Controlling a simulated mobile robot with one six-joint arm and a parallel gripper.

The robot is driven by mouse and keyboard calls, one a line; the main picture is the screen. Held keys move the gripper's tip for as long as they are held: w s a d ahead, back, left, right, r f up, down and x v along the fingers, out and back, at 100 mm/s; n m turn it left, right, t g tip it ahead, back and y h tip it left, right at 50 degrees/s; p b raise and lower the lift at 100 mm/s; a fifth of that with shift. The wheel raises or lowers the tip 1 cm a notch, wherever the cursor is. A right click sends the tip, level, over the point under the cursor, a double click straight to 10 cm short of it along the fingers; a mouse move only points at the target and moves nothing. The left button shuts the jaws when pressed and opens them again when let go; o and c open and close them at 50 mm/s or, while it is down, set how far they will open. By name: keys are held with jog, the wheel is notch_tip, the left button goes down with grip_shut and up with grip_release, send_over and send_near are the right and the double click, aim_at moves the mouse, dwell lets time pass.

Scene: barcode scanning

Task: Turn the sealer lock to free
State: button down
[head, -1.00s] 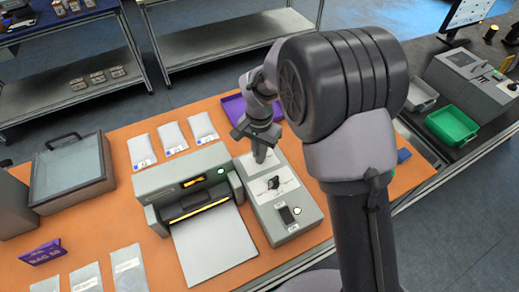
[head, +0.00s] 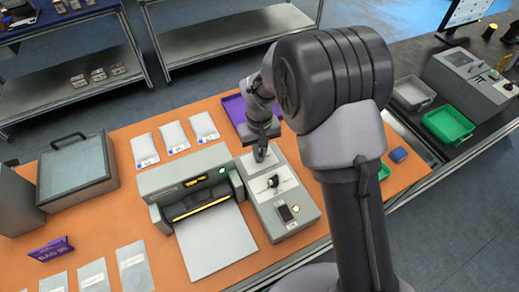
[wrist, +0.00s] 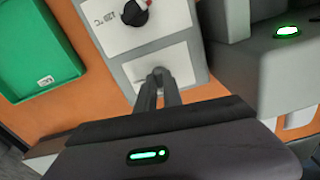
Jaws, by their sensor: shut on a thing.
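The grey control box (head: 283,212) stands right of the bag sealer (head: 185,176). My gripper (head: 262,155) points down at the box's far white plate. In the wrist view my gripper (wrist: 159,80) has its two fingers close together, shut on a small grey part, the sealer lock (wrist: 160,70), on that plate. The fingers mostly hide the lock, so its angle and its marks cannot be read. A black knob (head: 272,181) sits on the middle plate; it also shows in the wrist view (wrist: 134,12). A dark switch (head: 285,213) is on the near end.
A purple tray (head: 236,108) lies just behind the box. White bags (head: 175,138) lie behind the sealer, and a glass-lidded case (head: 76,170) stands at the left. A green bin (head: 447,124) is at the right.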

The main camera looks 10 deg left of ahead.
aim_at(260, 154)
jog(key=shift+n, duration=0.6)
jog(key=c, duration=1.5)
grip_release()
notch_tip(260, 154, up, 18)
jog(key=p, duration=0.4)
jog(key=shift+f, duration=0.25)
jog(key=shift+d, duration=0.1)
